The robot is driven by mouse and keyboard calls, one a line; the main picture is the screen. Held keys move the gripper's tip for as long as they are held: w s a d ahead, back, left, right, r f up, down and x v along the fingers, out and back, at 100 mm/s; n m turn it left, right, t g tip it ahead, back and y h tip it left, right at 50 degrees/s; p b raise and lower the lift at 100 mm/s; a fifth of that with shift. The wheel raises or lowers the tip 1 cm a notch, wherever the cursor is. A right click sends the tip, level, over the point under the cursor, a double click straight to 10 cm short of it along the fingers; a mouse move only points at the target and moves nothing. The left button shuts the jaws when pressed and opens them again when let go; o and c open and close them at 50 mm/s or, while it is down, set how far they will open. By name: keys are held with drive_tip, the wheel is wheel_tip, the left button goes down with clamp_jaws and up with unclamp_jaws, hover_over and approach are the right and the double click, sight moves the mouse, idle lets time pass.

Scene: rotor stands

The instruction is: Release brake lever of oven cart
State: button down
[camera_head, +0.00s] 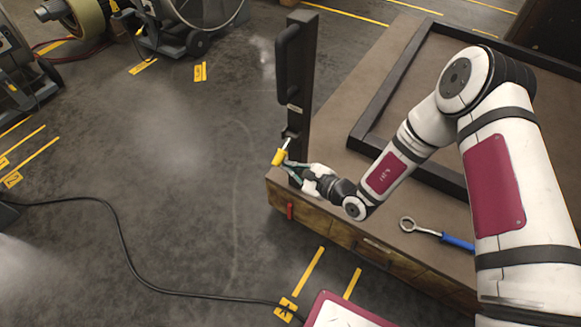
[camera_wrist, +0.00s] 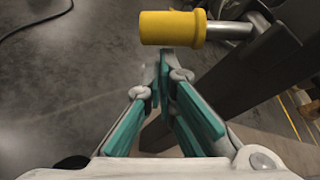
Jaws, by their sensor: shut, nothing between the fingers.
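The brake lever has a yellow grip (camera_head: 279,156) on a metal rod, mounted low on the dark upright post (camera_head: 297,85) of the oven cart (camera_head: 340,160). In the head view the grip hangs to the lower left of the rod. In the wrist view the yellow grip (camera_wrist: 172,27) lies across the top, its rod running right to the post. My gripper (camera_head: 288,164) is at the lever, its teal-lined fingers (camera_wrist: 164,65) shut with nothing between them. The fingertips are right by the grip's lower edge in the wrist view; I cannot tell whether they touch it.
A blue-handled wrench (camera_head: 455,242) lies on the cart top, near a raised black frame (camera_head: 385,95). A small red handle (camera_head: 290,211) is on the cart's side. A black cable (camera_head: 130,262) crosses the floor. Wheeled machines (camera_head: 175,30) stand at the back left.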

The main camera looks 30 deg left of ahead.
sight(279, 164)
drive_tip(key=shift+s+r+m+g+p, duration=0.3)
drive_tip(key=shift+s+r+m+p, duration=0.1)
drive_tip(key=shift+m+p, duration=0.15)
drive_tip(key=r+m+p, duration=0.1)
drive_tip(key=s+r+m+g+p, duration=0.1)
drive_tip(key=r+m+g+p, duration=0.1)
drive_tip(key=shift+s, duration=0.3)
drive_tip(key=r+m, duration=0.1)
drive_tip(key=r+m+g+p, duration=0.1)
drive_tip(key=r+m+p, duration=0.1)
drive_tip(key=shift+s+a+r+g, duration=0.1)
drive_tip(key=shift+s+r+g, duration=0.2)
drive_tip(key=shift+r+g, duration=0.1)
idle(0.3)
drive_tip(key=shift+p, duration=0.35)
idle(0.3)
